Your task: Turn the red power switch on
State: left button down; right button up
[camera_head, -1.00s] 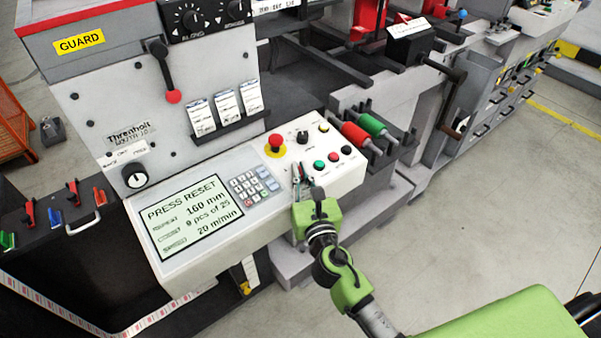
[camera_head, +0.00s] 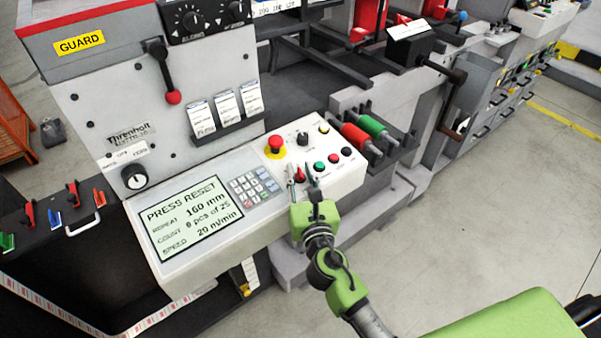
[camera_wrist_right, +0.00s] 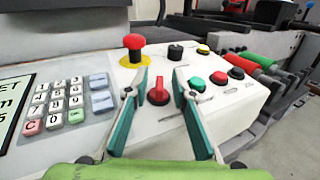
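The red power switch is a small red rotary knob on the white control panel; it shows in the wrist view (camera_wrist_right: 158,92) and, small, in the head view (camera_head: 299,174). Its raised grip points roughly away from me, toward the back of the panel. My right gripper (camera_head: 301,178) is over the panel's front edge. In the wrist view its two teal fingers (camera_wrist_right: 160,85) are spread, one on each side of the switch, with visible gaps. It holds nothing. Whether the fingertips are level with the knob is hard to tell. My left gripper is not in view.
A red mushroom button (camera_wrist_right: 134,44) on a yellow ring and a black knob (camera_wrist_right: 175,53) stand behind the switch. Green (camera_wrist_right: 197,84) and red (camera_wrist_right: 219,78) buttons are close to the right finger. A keypad (camera_head: 255,187) and a screen (camera_head: 187,217) reading "PRESS RESET" lie left.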

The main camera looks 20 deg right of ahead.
jog(key=s+a, duration=0.1)
jog(key=s, duration=1.1)
jog(key=shift+a, duration=0.1)
jog(key=s+d+f+m+g, duration=0.1)
jog(key=s+f+m+g, duration=0.25)
jog(key=f, duration=0.85)
jog(key=s+f+m+g+y, duration=0.1)
jog(key=s+f+m+g, duration=0.3)
jog(key=f, duration=0.8)
jog(key=s+d+f+m+g, duration=0.1)
jog(key=s+f+m+g, duration=0.3)
jog(key=f, duration=0.8)
jog(key=s+d+f+m+g, duration=0.2)
jog(key=s+d+f+m, duration=0.1)
jog(key=s+f+m, duration=0.6)
jog(key=s+d+f+m+g, duration=0.3)
jog(key=s+f+m, duration=0.7)
jog(key=s, duration=0.8)
jog(key=shift+s+f+m+y, duration=0.15)
jog(key=shift+f+m+y, duration=0.1)
jog(key=shift+m+y, duration=0.25)
jog(key=shift+g, duration=0.25)
grip_shut()
